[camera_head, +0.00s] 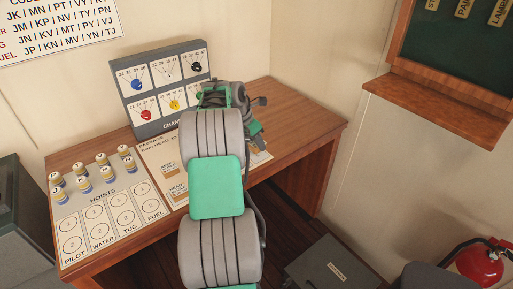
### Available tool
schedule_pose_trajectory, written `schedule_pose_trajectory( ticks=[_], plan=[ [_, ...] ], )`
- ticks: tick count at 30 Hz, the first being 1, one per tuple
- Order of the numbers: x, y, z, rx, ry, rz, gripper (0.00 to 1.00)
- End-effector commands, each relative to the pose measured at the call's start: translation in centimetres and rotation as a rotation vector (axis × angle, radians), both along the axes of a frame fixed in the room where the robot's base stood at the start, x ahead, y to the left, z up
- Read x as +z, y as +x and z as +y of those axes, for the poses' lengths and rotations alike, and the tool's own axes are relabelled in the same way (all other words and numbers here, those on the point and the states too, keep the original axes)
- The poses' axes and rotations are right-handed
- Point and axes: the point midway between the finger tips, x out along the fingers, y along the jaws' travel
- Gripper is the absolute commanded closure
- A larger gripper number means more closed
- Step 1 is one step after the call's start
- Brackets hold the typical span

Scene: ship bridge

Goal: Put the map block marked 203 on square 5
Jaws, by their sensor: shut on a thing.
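My arm reaches across the desk, and my gripper (257,139) is at its far end, over the right part of the passage sheet. The gripper is mostly hidden by my own arm links. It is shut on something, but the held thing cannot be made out. No block with the mark 203 can be read. The passage sheet (154,153) lies flat on the desk, with its heading at the upper left and "KEEP" and "HEAD" boxes on its left side. My arm covers its middle. Square 5 cannot be made out.
A grey panel (121,87) with coloured knobs stands behind the sheet. A hoists sheet (102,200) with several small labelled pieces (82,171) lies at the left of the desk (301,116). The desk's right end is clear. A dark box (335,268) sits at lower right.

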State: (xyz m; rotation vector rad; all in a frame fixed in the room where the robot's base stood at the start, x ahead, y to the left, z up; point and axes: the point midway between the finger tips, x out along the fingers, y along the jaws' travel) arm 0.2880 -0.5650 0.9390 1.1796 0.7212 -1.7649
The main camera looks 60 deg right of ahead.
Motion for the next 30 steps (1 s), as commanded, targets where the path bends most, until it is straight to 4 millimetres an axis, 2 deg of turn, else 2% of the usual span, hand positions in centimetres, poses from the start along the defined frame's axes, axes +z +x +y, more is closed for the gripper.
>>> schedule_pose_trajectory(
  ticks=[3, 5, 15, 16, 23, 30],
  plan=[
    [-2.2, -0.1, 0.1, 0.0, 0.005, 0.003, 1.0],
    [-2.9, 0.0, 0.0, 0.001, 0.002, 0.003, 1.0],
    [-3.3, 0.0, 0.0, 0.001, 0.001, 0.001, 1.0],
    [-3.4, 0.0, 0.0, 0.0, 0.0, 0.001, 0.59],
    [-3.4, 0.0, 0.0, 0.0, 0.0, 0.001, 0.41],
    [-3.3, 0.0, 0.0, 0.0, 0.0, 0.001, 0.39]
  ],
)
